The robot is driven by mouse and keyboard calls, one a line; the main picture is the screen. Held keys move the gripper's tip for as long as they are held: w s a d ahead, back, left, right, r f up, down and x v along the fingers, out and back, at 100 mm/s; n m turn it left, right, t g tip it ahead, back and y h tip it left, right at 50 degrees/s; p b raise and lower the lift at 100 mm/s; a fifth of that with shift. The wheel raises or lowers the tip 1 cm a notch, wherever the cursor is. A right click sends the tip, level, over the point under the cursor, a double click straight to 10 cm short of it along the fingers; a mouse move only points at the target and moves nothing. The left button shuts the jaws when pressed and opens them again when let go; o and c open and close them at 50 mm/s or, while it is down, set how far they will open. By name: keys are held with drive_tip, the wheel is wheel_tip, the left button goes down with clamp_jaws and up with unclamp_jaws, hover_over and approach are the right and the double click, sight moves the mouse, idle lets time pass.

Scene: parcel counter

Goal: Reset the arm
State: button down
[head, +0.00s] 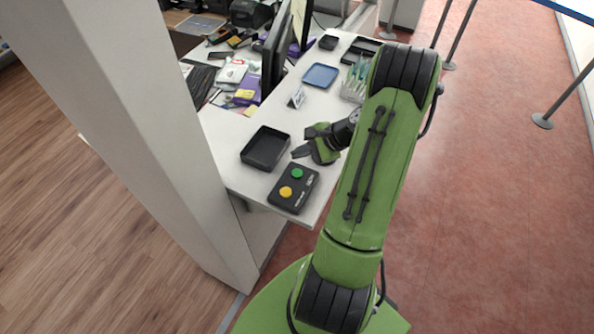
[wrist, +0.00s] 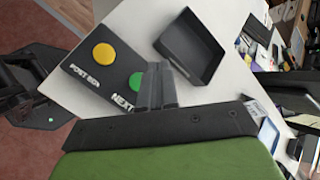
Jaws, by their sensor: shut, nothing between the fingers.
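My green arm reaches over the white counter (head: 228,165) from the front. My gripper (head: 297,143) is above the counter, just behind a black button box (head: 300,203) and to the right of a black tray (head: 265,148). In the wrist view my gripper's fingers (wrist: 158,82) are together with nothing between them. The box has a yellow button (wrist: 103,58) and a green button (wrist: 136,81), and the fingers partly cover the green one in that view. Whether the fingertips touch anything cannot be told.
A blue tray (head: 321,75), a small sign (head: 297,97) and a pen holder (head: 353,90) stand farther back on the counter. A monitor (head: 275,52) and cluttered desk are at the left. A pale pillar (head: 140,120) stands at the left; posts (head: 543,121) stand on the red floor.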

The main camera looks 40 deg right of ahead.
drive_tip(key=s+a+r+n+g+h+b, duration=0.1)
drive_tip(key=a+r+n+g, duration=0.1)
drive_tip(key=a+r+n, duration=0.55)
drive_tip(key=a+r+n+g+h+b, duration=0.2)
drive_tip(key=a+r+n, duration=0.25)
drive_tip(key=a, duration=0.55)
drive_tip(key=s+a+r+n+t+h+b, duration=0.1)
drive_tip(key=s+a+n, duration=0.2)
drive_tip(key=s, duration=0.3)
drive_tip(key=s+a+r+n, duration=0.2)
drive_tip(key=s+a+n, duration=0.1)
drive_tip(key=s+n, duration=0.2)
drive_tip(key=s, duration=0.2)
drive_tip(key=shift+s+r+n+t+h+b, duration=0.3)
drive_tip(key=shift+n+t+h+b, duration=0.1)
